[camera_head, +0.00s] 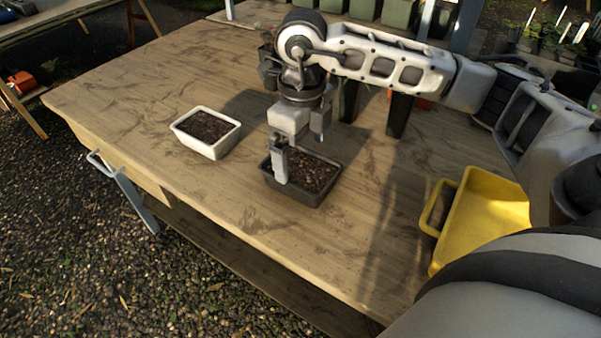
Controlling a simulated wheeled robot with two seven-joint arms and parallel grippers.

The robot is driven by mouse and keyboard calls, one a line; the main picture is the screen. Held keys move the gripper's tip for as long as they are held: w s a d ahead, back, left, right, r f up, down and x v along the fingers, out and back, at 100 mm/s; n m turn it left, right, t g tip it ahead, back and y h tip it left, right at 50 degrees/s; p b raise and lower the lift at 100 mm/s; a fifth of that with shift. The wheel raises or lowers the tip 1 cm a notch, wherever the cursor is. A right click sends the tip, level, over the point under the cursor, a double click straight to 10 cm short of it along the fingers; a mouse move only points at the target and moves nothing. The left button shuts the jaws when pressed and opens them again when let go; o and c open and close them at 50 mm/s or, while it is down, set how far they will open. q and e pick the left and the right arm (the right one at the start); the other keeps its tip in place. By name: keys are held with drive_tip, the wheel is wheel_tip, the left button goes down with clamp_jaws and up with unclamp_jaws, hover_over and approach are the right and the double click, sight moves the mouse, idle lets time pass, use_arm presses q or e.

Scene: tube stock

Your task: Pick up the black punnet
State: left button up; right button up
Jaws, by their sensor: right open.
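The black punnet (304,193) stands upright on the wooden table, filled with dark soil. My right gripper (281,172) is open above it, pointing down. One finger overlaps the punnet's left part in the picture; whether it touches the rim or wall I cannot tell. My left gripper is not in view.
A white punnet (207,133) of soil stands to the left on the table (150,87). A yellow tray (485,217) is at the right. Dark upright containers (399,115) stand behind my right gripper. The table's front-left area is clear.

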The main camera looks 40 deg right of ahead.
sight(300, 166)
drive_tip(key=f, duration=0.5)
drive_tip(key=shift+w+f+p, duration=0.25)
drive_tip(key=shift+f+p, duration=0.05)
drive_tip(key=c, duration=1.1)
